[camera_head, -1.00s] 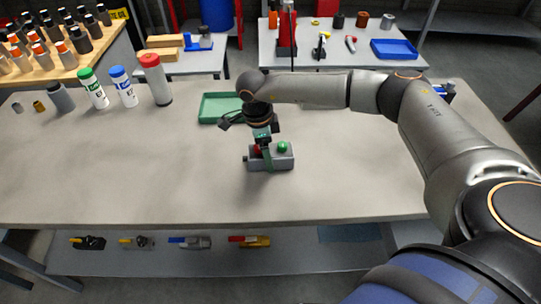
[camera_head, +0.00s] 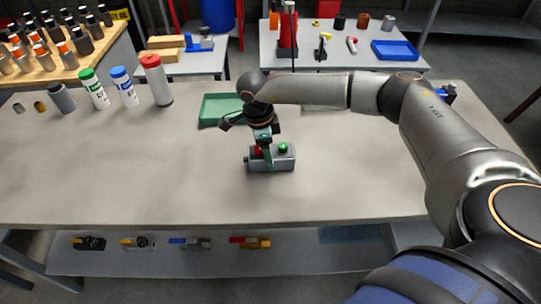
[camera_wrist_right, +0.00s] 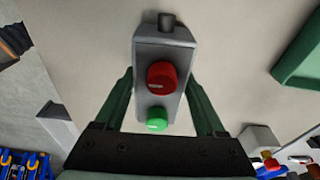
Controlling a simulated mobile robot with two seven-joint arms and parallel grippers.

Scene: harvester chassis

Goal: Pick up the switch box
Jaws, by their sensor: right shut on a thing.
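The switch box (camera_head: 284,161) is a small grey box with a red knob and a green button on top. It is at the middle of the grey table in the head view. In the right wrist view the switch box (camera_wrist_right: 148,70) lies between the green fingers. My right gripper (camera_head: 265,160) is shut on it, with one finger along each long side. I cannot tell whether the box is clear of the table top. My left gripper is not in view.
A green tray (camera_head: 222,98) lies just behind the gripper. Several bottles and small cylinders, including a red-capped one (camera_head: 157,82), stand at the table's back left. The table's left and front (camera_head: 130,180) are clear. A lower shelf holds several small tools.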

